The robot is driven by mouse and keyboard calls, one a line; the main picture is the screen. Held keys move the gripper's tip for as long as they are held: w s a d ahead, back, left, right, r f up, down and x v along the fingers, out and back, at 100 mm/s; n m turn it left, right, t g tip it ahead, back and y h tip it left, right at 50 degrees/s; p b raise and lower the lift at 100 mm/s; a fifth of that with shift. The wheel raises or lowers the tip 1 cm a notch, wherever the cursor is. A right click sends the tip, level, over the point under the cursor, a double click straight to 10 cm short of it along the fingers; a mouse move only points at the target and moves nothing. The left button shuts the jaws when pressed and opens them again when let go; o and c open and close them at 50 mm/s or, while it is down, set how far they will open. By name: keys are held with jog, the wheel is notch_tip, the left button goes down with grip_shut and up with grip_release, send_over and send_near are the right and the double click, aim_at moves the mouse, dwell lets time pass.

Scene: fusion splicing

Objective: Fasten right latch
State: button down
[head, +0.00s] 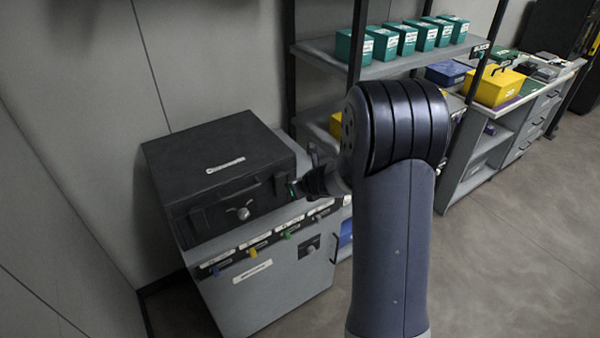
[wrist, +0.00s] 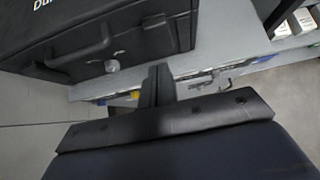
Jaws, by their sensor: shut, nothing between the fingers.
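A black case (head: 215,160) with a pale label sits lid down on a grey cabinet. Its front has a silver knob (head: 243,213) in the middle and a dark latch on each side. The right latch (head: 281,184) is at the front right, and whether it is fastened is too dark to tell. My gripper (head: 295,188) is just right of this latch; contact cannot be told. In the wrist view the case (wrist: 60,35) fills the upper left. There my gripper (wrist: 158,80) is shut and empty, pointing up beside the case front.
The grey cabinet (head: 270,300) has coloured tags and a small dark fitting along its front. Shelving with several green boxes (head: 385,42) stands behind my arm. A yellow box (head: 494,87) is on the counter at right. Walls are close at left; floor is open at right.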

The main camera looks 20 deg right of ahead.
notch_tip(320, 180, up, 7)
jog(key=s+p, duration=0.1)
jog(key=p, duration=0.1)
jog(key=shift+d+r+p, duration=0.2)
jog(key=shift+d+p, duration=0.1)
jog(key=shift+d, duration=0.05)
